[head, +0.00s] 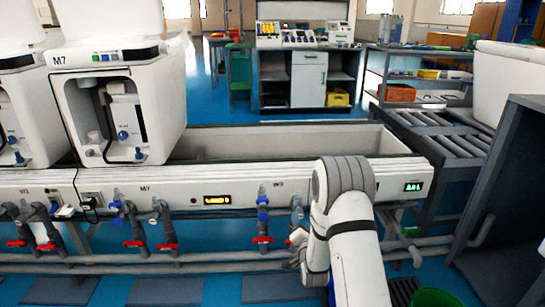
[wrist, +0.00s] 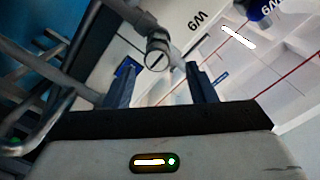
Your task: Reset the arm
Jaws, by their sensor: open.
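My arm, white with grey joints, shows at the lower right of the middle in the head view. It is bent over in front of the white test line bench (head: 230,190). My gripper (head: 298,245) is partly hidden behind the arm there, close to the bench's front pipes. In the wrist view my gripper (wrist: 160,82) has its two dark fingers apart. A grey round pipe fitting (wrist: 158,52) shows near and beyond the gap between the fingertips. I cannot tell whether they touch it. I see nothing held.
Blue and red valves (head: 263,230) and grey pipes (head: 180,263) line the bench front. A roller conveyor (head: 440,135) and a dark cabinet (head: 510,200) stand at right. A green bin (head: 433,298) is right of my arm.

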